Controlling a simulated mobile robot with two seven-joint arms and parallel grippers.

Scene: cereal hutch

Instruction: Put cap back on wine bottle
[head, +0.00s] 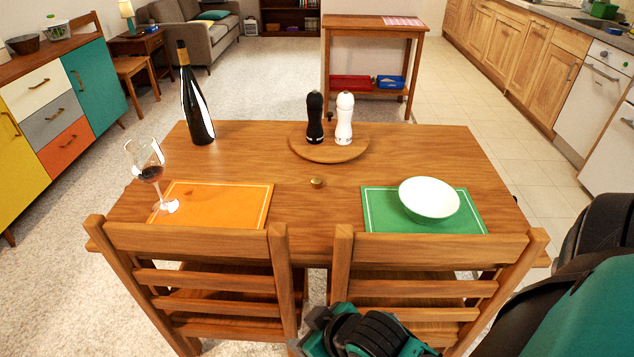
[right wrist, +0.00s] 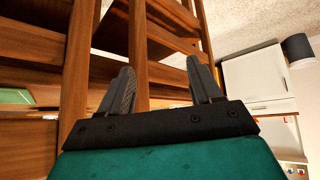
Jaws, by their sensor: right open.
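The wine bottle (head: 196,105), dark with a gold neck and a white label, stands upright at the left back of the wooden table. A small round brownish-gold piece, which looks like the cap (head: 317,183), lies near the middle of the table, apart from the bottle. My right gripper (right wrist: 161,64) is open and empty in the right wrist view, with chair woodwork beyond its fingers. In the head view, my right gripper (head: 355,333) is low at the bottom edge, by the right chair and below the tabletop. My left gripper is not in view.
Two chairs (head: 190,240) (head: 435,245) line the table's near side. A wine glass (head: 147,160) stands by the orange mat (head: 215,200). A white bowl (head: 429,198) sits on the green mat (head: 385,210). Black (head: 315,118) and white (head: 344,118) mills stand on a round board (head: 328,154).

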